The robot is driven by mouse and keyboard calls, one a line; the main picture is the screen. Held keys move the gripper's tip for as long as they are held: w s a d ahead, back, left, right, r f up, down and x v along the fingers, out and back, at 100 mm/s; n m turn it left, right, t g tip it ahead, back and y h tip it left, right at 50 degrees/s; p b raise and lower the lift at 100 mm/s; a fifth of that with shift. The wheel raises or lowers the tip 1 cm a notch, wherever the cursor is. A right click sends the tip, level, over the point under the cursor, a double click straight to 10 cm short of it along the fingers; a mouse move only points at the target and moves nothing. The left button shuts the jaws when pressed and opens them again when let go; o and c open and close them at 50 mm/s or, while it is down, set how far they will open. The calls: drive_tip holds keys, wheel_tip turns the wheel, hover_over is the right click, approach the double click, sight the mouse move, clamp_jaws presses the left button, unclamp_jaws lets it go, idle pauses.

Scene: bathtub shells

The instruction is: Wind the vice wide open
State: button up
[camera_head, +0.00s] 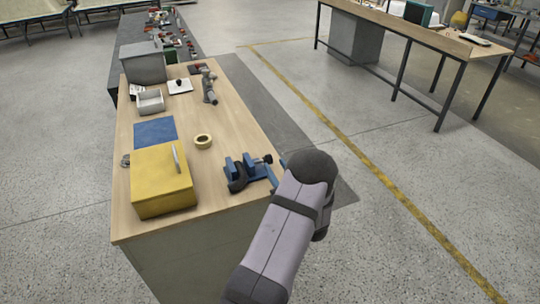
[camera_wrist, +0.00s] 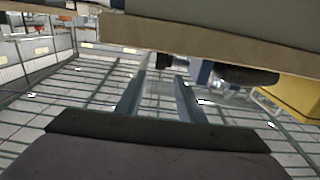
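The vice (camera_head: 238,171), blue with dark parts, sits at the bench's right edge in the head view. A dark knob (camera_head: 267,159) sticks out on its right side. My gripper is mostly hidden behind my own arm in that view, just right of the vice. In the wrist view, my gripper (camera_wrist: 162,78) has its two fingers apart with a clear gap. Dark and blue parts, probably of the vice (camera_wrist: 204,73), show beyond the fingertips. I cannot tell whether any part lies between the fingers. The jaw opening is too small to judge.
A yellow box (camera_head: 160,182), a blue mat (camera_head: 155,132) and a tape roll (camera_head: 203,141) lie left of the vice on the wooden bench (camera_head: 235,120). A grey bin (camera_head: 151,103) and a grey fixture (camera_head: 209,88) stand farther back. The floor to the right is open.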

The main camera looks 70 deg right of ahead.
sight(269, 156)
drive_tip(key=shift+p+x, duration=1.2)
drive_tip(key=shift+x, duration=2.5)
drive_tip(key=shift+f, duration=0.15)
drive_tip(key=shift+c, duration=0.3)
drive_tip(key=c, duration=0.8)
